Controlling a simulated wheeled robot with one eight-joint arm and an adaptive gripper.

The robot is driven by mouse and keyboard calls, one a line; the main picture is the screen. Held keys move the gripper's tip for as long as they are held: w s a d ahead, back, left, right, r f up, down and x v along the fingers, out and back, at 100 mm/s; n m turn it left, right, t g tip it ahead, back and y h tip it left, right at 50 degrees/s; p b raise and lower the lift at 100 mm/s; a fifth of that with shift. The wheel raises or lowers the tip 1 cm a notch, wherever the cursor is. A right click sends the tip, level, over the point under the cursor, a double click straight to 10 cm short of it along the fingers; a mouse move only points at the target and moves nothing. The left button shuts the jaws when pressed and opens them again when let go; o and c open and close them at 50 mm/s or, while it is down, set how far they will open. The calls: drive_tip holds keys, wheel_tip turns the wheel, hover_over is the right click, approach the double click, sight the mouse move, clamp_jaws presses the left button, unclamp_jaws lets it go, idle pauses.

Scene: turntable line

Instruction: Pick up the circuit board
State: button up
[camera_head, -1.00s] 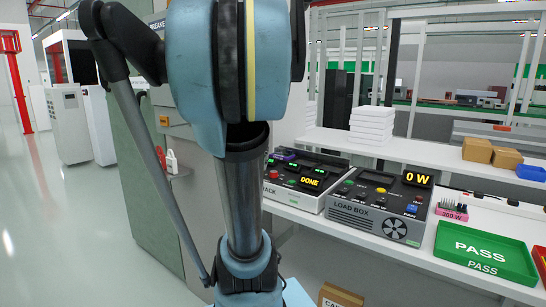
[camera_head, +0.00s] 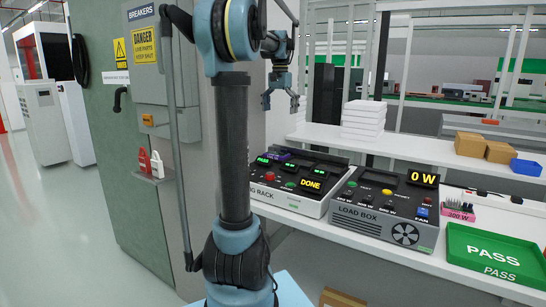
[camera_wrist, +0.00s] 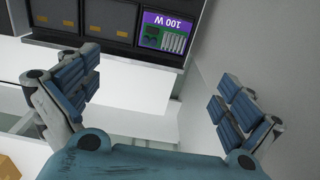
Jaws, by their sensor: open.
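A green circuit board with a purple "100 W" label (camera_wrist: 166,33) sits in a slot of a dark rack at the top of the wrist view. In the head view, a small purple piece (camera_head: 275,155) shows at the back left of the burn-in rack (camera_head: 277,194), whose display reads DONE. My gripper (camera_head: 281,101) hangs above and behind that rack, apart from it. In the wrist view, my gripper (camera_wrist: 155,105) has its fingers wide apart, with nothing between them. The board lies beyond the fingers.
Dark slots (camera_wrist: 108,18) sit beside the board. The load box (camera_head: 385,208) reads 0 W, right of the rack. A green PASS tray (camera_head: 492,257) stands farther right. White stacked boxes (camera_head: 364,121) and cardboard boxes (camera_head: 470,144) sit on the shelf behind. A grey cabinet stands left.

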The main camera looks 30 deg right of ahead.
approach(277, 148)
drive_tip(key=f, duration=0.5)
drive_tip(key=shift+d+f, duration=0.2)
drive_tip(key=shift+d, duration=0.05)
drive_tip(key=shift+w+a+f, duration=0.1)
drive_tip(key=shift+w+f, duration=0.05)
drive_tip(key=shift+f, duration=1.2)
drive_tip(key=shift+w+a+f, duration=0.1)
drive_tip(key=shift+f, duration=1.2)
drive_tip(key=shift+s, duration=0.1)
drive_tip(key=c, duration=1.3)
